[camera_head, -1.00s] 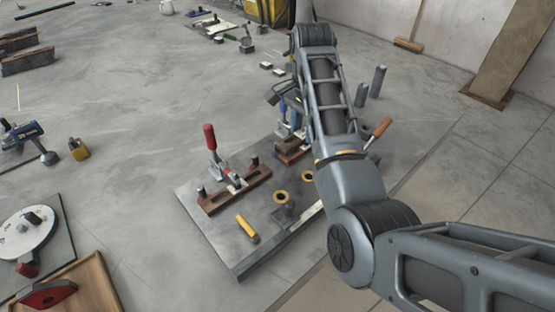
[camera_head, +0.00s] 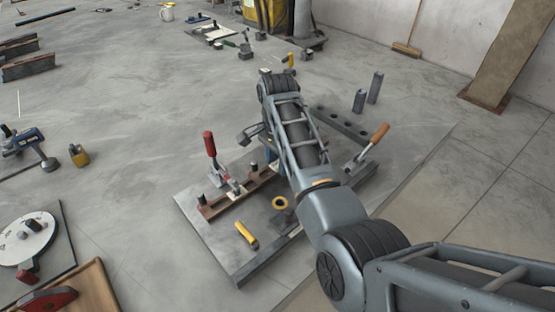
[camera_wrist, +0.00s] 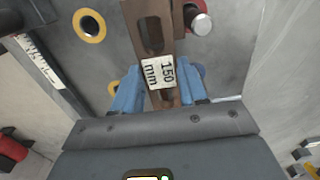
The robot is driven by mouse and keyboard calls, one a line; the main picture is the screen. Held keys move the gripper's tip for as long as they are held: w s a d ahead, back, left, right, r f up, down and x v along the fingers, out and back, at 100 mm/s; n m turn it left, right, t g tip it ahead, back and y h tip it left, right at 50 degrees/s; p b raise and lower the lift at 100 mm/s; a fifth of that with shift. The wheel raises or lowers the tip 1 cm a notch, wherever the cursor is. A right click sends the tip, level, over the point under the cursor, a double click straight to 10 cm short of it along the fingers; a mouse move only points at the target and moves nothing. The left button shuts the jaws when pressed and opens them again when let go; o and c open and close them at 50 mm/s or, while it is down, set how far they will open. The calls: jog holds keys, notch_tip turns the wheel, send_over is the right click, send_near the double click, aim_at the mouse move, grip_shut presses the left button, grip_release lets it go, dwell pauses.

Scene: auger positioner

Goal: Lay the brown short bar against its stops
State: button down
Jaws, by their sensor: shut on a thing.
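The brown short bar (camera_wrist: 149,35) is slotted and carries a "150 mm" label in the wrist view. The blue fingers of my gripper (camera_wrist: 158,92) are shut on it, one on each side. It points away from my gripper, over the grey plate. A metal pin (camera_wrist: 202,24) in a red ring stands just right of its far part; I cannot tell if they touch. In the head view my arm hides most of the grip, and blue finger parts show above the grey plate (camera_head: 240,266).
A long brown bar (camera_head: 215,208) lies on the plate beside a red-handled clamp (camera_head: 210,144). An orange-handled clamp (camera_head: 374,140) stands at the right. A yellow piece (camera_head: 246,234) and a yellow ring (camera_head: 280,203) are near the front. A dark bar with holes (camera_head: 341,122) lies behind.

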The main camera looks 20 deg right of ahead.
aim_at(277, 165)
jog(key=shift+f, duration=0.4)
jog(key=c, duration=0.6)
grip_release()
notch_tip(277, 165, up, 13)
jog(key=p, duration=0.2)
jog(key=shift+f, duration=0.1)
